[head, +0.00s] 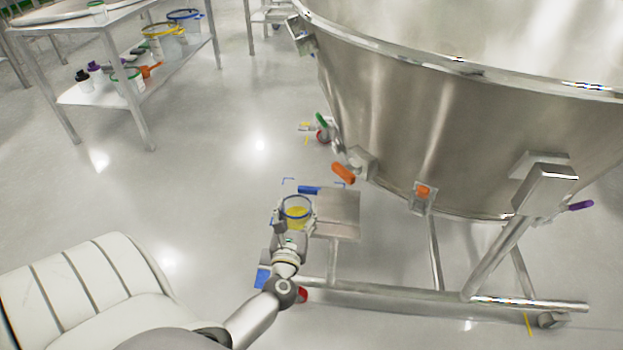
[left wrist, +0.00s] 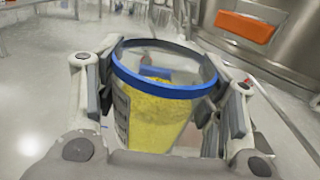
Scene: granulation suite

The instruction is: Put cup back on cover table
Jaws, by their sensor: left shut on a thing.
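The cup (head: 296,211) is clear with a blue rim and holds yellow granules. My left gripper (head: 294,214) is shut around it, beside the small metal platform of the vessel's frame. In the left wrist view the cup (left wrist: 160,105) stands between the two fingers of my left gripper (left wrist: 160,95), slightly tilted in the picture. Whether its base touches anything is hidden. A metal table (head: 78,27) stands at the upper left with a round metal cover (head: 62,10) on its top; I cannot tell if this is the cover table. My right gripper is not in view.
A large steel vessel (head: 400,110) on a tubular frame (head: 430,297) fills the right side. An orange-handled valve (head: 343,173) sticks out near the cup. The table's lower shelf (head: 100,93) holds buckets and bottles. Open floor (head: 200,165) lies between the table and vessel.

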